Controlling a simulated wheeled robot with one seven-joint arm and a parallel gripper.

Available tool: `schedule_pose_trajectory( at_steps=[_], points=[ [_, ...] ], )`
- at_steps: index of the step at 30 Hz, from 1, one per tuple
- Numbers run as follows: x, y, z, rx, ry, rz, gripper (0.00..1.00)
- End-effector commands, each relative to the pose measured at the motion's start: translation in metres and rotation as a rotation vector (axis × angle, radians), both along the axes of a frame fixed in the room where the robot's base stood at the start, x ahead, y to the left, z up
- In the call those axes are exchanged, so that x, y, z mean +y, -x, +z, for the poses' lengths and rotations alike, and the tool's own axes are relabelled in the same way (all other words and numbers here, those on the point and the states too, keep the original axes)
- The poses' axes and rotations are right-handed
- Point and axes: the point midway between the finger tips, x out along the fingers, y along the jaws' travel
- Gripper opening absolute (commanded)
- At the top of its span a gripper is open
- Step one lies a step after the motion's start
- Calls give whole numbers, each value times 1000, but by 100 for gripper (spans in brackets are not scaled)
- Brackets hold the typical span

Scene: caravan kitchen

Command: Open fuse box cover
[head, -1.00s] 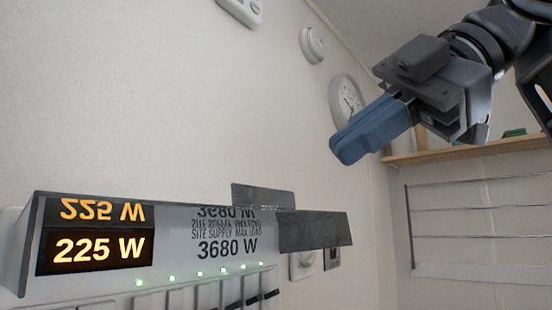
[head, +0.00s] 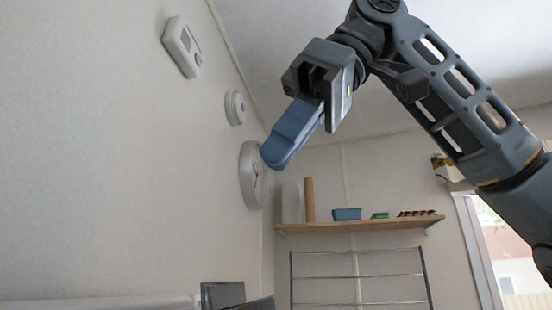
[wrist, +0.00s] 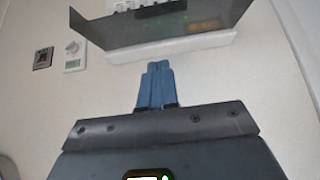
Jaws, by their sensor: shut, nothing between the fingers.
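The fuse box (wrist: 175,48) is a white unit on the wall at the top of the wrist view. Its dark, glossy cover (wrist: 165,28) stands out from the box, with green lights and an orange glow reflected in it. In the head view only a white strip of the box (head: 100,304) shows at the bottom edge, and a dark grey panel (head: 222,294) shows beside it; I cannot tell whether that panel is the cover. My gripper (head: 274,158) is shut and empty, its blue fingers together. In the wrist view the fingertips (wrist: 157,68) appear apart from the cover.
A round clock (head: 252,175), a round white fitting (head: 234,108) and a white control panel (head: 182,46) are on the left wall. A wooden shelf (head: 360,224) with small items is on the back wall, above a wire rack (head: 358,277). A doorway is at right.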

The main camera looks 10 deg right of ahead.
Motion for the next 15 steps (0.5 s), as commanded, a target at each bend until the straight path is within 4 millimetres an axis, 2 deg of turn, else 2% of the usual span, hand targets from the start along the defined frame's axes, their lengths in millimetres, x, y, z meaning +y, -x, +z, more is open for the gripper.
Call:
schedule_pose_trajectory(
  at_steps=[11, 15],
  points=[
    [41, -15, -59, -1, 0, 3, 0],
    [38, -14, -80, -1, -1, 2, 0]
  ],
)
